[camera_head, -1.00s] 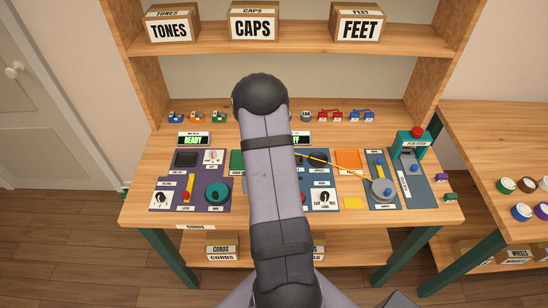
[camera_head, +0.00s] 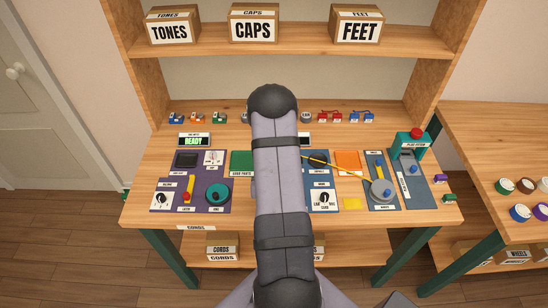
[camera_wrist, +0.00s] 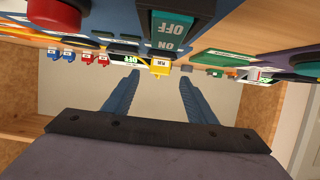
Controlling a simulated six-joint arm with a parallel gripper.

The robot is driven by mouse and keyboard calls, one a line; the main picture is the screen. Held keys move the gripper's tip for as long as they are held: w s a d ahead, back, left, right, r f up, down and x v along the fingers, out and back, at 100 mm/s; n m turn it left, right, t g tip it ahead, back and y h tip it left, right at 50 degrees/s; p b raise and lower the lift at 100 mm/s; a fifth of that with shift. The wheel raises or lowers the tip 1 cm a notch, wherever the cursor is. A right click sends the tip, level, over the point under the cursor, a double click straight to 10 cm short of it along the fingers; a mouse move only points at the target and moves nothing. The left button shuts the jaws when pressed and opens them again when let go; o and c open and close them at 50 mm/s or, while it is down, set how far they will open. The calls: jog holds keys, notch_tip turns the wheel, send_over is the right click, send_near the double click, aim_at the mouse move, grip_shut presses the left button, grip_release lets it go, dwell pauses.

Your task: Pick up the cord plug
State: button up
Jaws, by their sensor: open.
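My gripper (camera_wrist: 159,82) is open in the wrist view, its two blue fingers apart with nothing between their inner faces. A small yellow block with a white label, which looks like the cord plug (camera_wrist: 160,67), shows just beyond the fingertips, roughly centred between them and apart from both. In the head view a yellow cord (camera_head: 340,170) runs from beside my arm to a round grey piece (camera_head: 382,190) on the right blue panel. The cord's left end and my gripper are hidden behind my arm there.
A black-and-teal ON/OFF switch (camera_wrist: 168,25) stands close above the yellow block in the wrist view. Small red and blue pieces line the bench's back (camera_head: 335,117). A teal press (camera_head: 411,143) with a red knob stands at right. Labelled boxes (camera_head: 253,25) sit on the shelf above.

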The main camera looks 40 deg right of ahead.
jog(key=shift+p+x, duration=1.05)
jog(key=shift+x, duration=1.45)
jog(key=shift+f, duration=0.1)
jog(key=c, duration=1.2)
jog(key=shift+o, duration=0.2)
notch_tip(320, 180, up, 10)
jog(key=b, duration=0.1)
jog(key=shift+b, duration=0.3)
